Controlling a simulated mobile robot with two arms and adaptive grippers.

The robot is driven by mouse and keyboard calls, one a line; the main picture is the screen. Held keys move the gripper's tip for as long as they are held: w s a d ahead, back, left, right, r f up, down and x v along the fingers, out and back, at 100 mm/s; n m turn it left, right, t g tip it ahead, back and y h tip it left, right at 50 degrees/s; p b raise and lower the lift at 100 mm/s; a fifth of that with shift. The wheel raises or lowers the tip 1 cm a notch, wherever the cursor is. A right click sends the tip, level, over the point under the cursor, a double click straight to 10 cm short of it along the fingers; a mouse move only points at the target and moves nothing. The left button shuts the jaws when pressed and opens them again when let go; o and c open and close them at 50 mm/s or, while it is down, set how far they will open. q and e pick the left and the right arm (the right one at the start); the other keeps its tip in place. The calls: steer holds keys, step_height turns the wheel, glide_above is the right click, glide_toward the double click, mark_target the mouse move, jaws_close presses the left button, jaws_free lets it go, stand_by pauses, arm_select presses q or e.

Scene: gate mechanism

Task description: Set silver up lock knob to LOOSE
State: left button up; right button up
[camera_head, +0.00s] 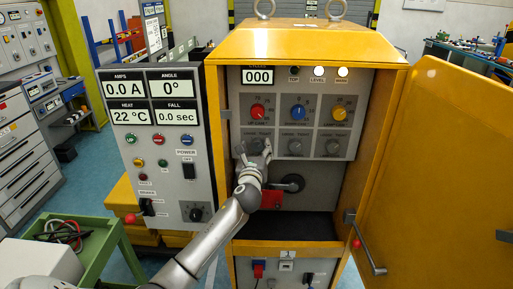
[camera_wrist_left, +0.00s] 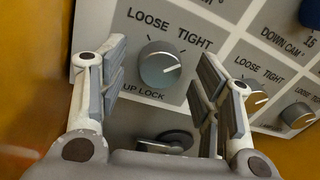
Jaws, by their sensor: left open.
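The silver up lock knob (camera_wrist_left: 160,66) is round and sits on a grey plate labelled LOOSE at upper left, TIGHT at upper right and UP LOCK below. Its white mark points to the right, on the TIGHT side. My left gripper (camera_wrist_left: 162,60) is open, with one finger on each side of the knob in the wrist view; I see no clear contact. In the head view my left gripper (camera_head: 256,152) is at the lower left of the cabinet's control panel and largely covers this knob. My right gripper is not in view.
Two more silver lock knobs (camera_head: 295,147) sit to the right, below red (camera_head: 257,111), blue (camera_head: 298,112) and yellow (camera_head: 339,114) knobs. A black round part (camera_head: 291,184) is below the panel. The yellow cabinet door (camera_head: 440,150) stands open at right; a grey meter box (camera_head: 160,170) is at left.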

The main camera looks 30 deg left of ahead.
arm_select(q)
steer(key=shift+w+a, duration=0.25)
steer(key=shift+w, duration=0.2)
steer(key=c, duration=1)
